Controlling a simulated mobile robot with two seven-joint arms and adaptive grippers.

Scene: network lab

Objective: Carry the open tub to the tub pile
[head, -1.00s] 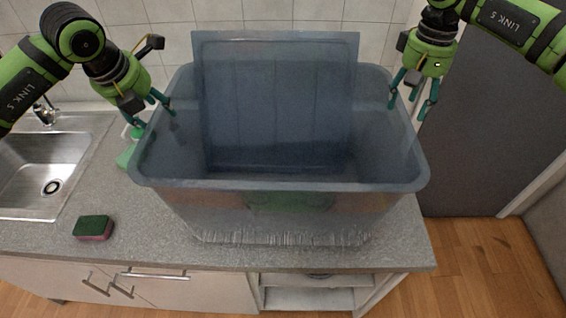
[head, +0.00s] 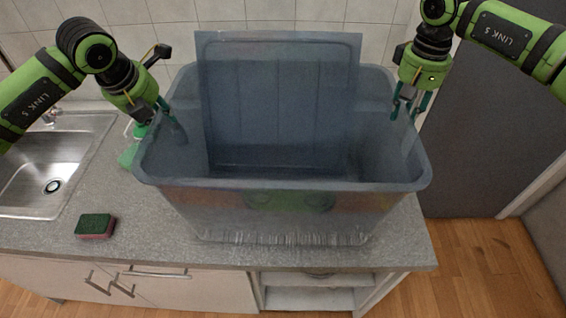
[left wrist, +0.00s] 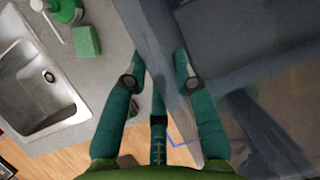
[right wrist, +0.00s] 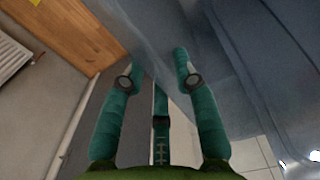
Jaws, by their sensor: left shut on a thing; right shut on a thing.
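The open tub (head: 285,212) is a large translucent blue-grey bin standing upright over the counter, with a flat panel (head: 280,100) upright inside it toward the back. My left gripper (head: 170,122) is shut on the tub's left rim, and in the left wrist view its fingers (left wrist: 160,70) straddle the wall (left wrist: 155,40). My right gripper (head: 408,103) is shut on the right rim, with its fingers (right wrist: 155,68) on either side of the wall in the right wrist view. I cannot tell whether the tub's base touches the counter. No tub pile shows.
A steel sink (head: 45,165) lies far left. A grey door (head: 480,140) and open wooden floor (head: 490,260) are at right.

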